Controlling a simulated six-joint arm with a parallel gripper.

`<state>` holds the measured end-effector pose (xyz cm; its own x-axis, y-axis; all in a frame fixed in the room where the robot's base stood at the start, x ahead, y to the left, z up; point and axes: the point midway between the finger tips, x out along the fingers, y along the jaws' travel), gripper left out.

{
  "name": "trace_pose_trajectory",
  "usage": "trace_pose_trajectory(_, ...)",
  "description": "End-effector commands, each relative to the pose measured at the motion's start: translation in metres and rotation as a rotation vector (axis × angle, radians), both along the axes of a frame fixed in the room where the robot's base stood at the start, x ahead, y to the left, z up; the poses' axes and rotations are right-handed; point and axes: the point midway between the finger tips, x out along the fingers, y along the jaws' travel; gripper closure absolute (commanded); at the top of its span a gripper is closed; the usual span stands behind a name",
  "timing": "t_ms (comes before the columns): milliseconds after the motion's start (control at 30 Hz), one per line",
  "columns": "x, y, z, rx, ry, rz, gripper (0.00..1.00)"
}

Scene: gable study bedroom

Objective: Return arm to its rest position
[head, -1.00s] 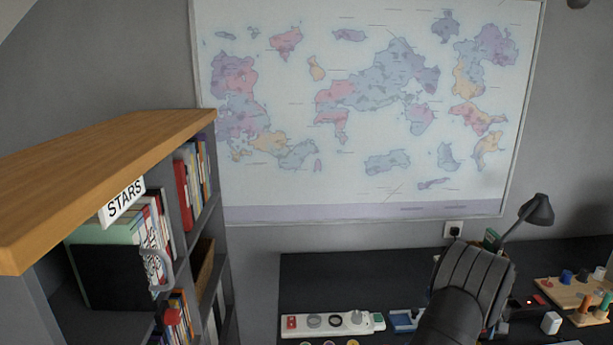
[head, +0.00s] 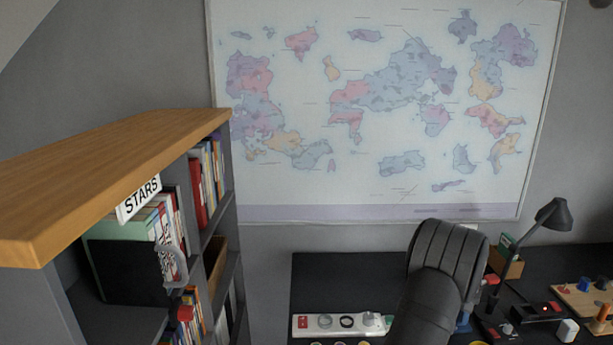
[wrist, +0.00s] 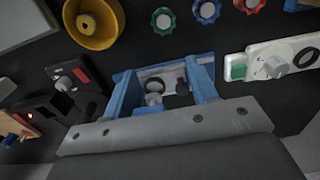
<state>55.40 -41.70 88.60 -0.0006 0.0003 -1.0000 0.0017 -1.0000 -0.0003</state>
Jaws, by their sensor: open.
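My gripper (wrist: 165,122) shows at the bottom of the wrist view as a grey bolted bar on a dark body, above the black desk. It is open, and I see nothing held in it.
A wood-topped bookshelf (head: 110,175) stands at left. On the black desk (head: 320,275) are a white control strip (head: 335,323), a lamp (head: 553,214) and a peg board (head: 585,297). A yellow bowl-like ring (wrist: 93,22) lies nearby. Open air lies before the wall map (head: 380,110).

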Motion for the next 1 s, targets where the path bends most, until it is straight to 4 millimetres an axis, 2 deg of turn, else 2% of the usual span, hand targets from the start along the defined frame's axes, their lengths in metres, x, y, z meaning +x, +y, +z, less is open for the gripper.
trace_pose_trajectory(33,0.005,0.011,0.0,0.0,0.0,0.003,0.47)
trace_pose_trajectory(400,0.028,0.081,-0.003,0.0,-0.001,0.003,0.47)
trace_pose_trajectory(1000,0.045,0.2,-0.009,0.0,0.0,0.003,0.47)
